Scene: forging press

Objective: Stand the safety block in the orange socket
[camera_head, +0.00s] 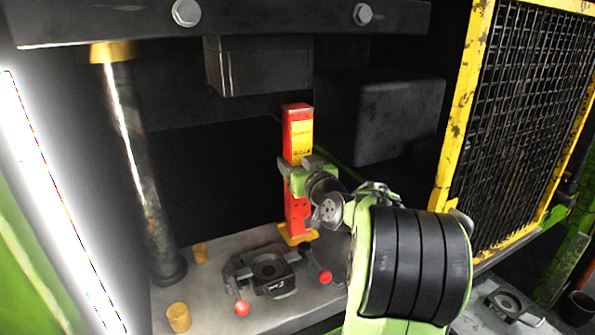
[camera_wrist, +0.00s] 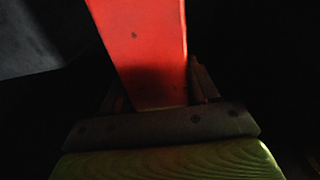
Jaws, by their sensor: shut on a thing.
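The safety block (camera_head: 298,135) is a tall red bar with a yellow label, standing upright inside the press. It also fills the middle of the wrist view (camera_wrist: 145,45). My gripper (camera_head: 300,175) is shut on the block around its middle; its dark jaws show at the block's sides in the wrist view (camera_wrist: 155,95). The orange socket (camera_head: 298,239) is at the block's foot, on the press bed. The block's lower end meets the socket in the picture; I cannot tell whether it is seated inside or just above.
A dark die (camera_head: 268,272) with red-knobbed handles sits on the grey bed (camera_head: 215,285), left of the socket. Two brass-coloured cylinders (camera_head: 179,317) stand further left. The dark upper die (camera_head: 258,66) hangs above. A yellow-framed mesh guard (camera_head: 520,105) stands at right.

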